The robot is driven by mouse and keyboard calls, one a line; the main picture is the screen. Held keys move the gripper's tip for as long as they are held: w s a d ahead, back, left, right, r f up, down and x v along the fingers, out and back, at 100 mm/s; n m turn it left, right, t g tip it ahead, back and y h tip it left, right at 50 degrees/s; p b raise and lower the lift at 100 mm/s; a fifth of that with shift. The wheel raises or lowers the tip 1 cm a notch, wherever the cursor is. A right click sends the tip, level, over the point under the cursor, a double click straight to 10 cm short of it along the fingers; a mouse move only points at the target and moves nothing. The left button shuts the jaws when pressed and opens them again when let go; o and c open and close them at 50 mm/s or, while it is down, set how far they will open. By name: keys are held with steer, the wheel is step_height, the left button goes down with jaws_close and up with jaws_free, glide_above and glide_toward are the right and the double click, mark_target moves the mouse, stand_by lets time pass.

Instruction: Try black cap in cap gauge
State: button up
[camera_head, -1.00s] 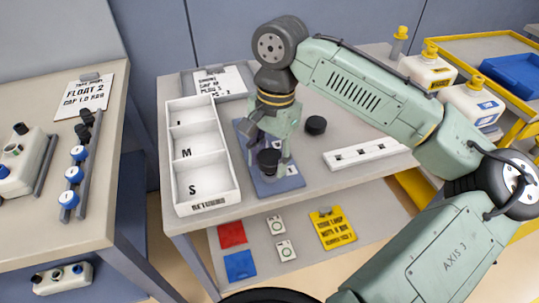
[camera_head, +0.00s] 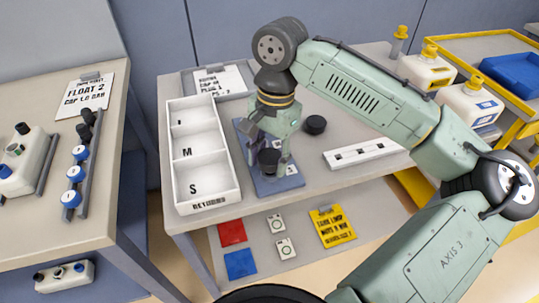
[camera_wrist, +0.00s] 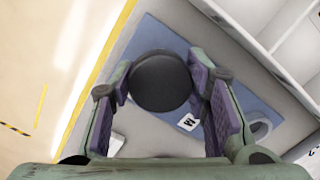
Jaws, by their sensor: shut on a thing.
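My gripper (camera_head: 270,158) is shut on a black cap (camera_head: 268,163), which also shows between the finger pads in the wrist view (camera_wrist: 160,82). The cap is over a blue plate (camera_head: 279,187), apparently the cap gauge, on the bench. In the wrist view the blue plate (camera_wrist: 225,88) carries a white label and a grey round feature at its right. The cap and fingers hide part of the plate. Whether the cap touches the gauge I cannot tell. Another black cap (camera_head: 314,125) lies on the bench right of my gripper.
A white returns tray (camera_head: 207,203) with compartments, M and S legible, stands left of the plate. A white strip with holes (camera_head: 361,153) lies to the right. White jugs with yellow caps (camera_head: 427,71) stand at the far right.

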mark_target(274, 153)
steer(key=shift+f+b, duration=0.3)
steer(key=shift+f, duration=0.25)
steer(key=o, duration=1)
steer(key=shift+r, duration=0.1)
step_height(274, 153, up, 12)
steer(key=w, duration=0.1)
steer(key=shift+d, duration=0.4)
